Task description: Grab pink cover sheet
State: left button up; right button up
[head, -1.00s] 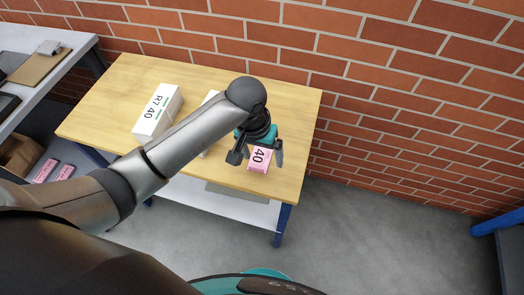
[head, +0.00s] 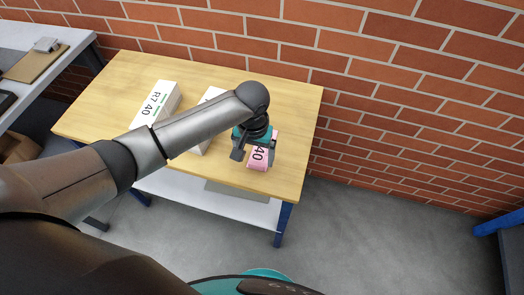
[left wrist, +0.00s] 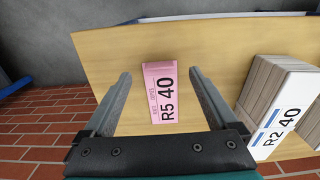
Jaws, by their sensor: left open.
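The pink cover sheet (head: 258,163) lies near the right front corner of the wooden table. It is marked "R5 40" in the left wrist view (left wrist: 160,90). My left gripper (head: 255,152) is above it, pointing down. In the left wrist view the two open fingers (left wrist: 158,85) stand on either side of the pink sheet, with gaps on both sides and nothing held. The arm and gripper partly hide the sheet in the head view. My right gripper is not in view.
A white-topped stack marked "R7 40" (head: 158,106) stands at the table's left. Another stack (head: 213,97), marked "R2 40" in the left wrist view (left wrist: 280,112), is partly behind my arm. The wooden table (head: 290,110) is bare at the back right, near the brick wall (head: 420,110).

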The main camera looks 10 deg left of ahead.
aim_at(256, 165)
pick_arm(q)
jog(key=f+b, duration=0.1)
jog(key=f, duration=0.4)
jog(key=shift+w+d+f+b, duration=0.1)
jog(key=shift+w+f+b, duration=0.1)
jog(key=shift+b, duration=0.15)
jog(key=shift+r, duration=0.1)
jog(key=c, duration=1.4)
